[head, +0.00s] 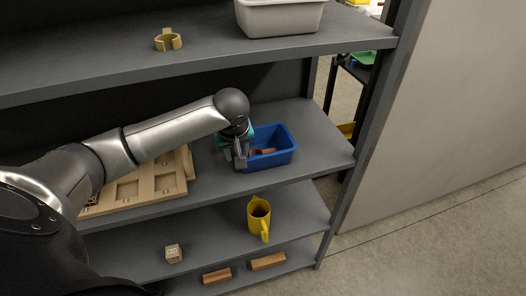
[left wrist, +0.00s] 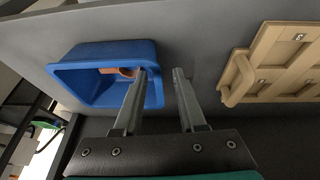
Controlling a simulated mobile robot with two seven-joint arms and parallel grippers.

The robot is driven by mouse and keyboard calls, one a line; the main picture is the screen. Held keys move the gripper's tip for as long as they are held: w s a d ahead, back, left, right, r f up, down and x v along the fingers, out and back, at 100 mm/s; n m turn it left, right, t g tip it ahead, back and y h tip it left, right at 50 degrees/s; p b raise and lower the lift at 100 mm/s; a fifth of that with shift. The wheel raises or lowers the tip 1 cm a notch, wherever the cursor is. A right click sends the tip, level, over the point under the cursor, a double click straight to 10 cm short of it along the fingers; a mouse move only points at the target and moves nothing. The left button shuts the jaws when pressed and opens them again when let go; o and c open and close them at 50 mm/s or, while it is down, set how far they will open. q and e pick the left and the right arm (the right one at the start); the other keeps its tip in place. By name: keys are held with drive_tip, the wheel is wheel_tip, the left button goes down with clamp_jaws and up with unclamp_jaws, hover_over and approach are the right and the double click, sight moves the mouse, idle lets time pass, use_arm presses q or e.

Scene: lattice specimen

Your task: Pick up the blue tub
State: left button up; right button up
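The blue tub (head: 275,158) stands upright on the middle shelf, near its right end, with brownish-orange pieces inside. In the left wrist view the tub (left wrist: 82,76) is at the left. My left gripper (head: 238,164) is at the tub's left side. In the left wrist view its fingers (left wrist: 160,74) are apart, one over the tub's opening and the other outside, with the near side wall between them. I cannot tell whether either finger touches the wall. My right gripper is not in view.
A wooden board with recesses (head: 130,189) lies left of the tub; it also shows in the left wrist view (left wrist: 275,65).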

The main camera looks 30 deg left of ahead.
use_arm(q)
drive_tip(key=w+a+f, duration=0.2)
drive_tip(key=w+a+f+b, duration=0.1)
drive_tip(key=w+a+f, duration=0.1)
drive_tip(key=w, duration=0.1)
drive_tip(key=shift+f+b, duration=0.3)
drive_tip(key=shift+f+p, duration=0.25)
drive_tip(key=shift+p, duration=0.15)
idle(0.8)
clamp_jaws()
idle(1.4)
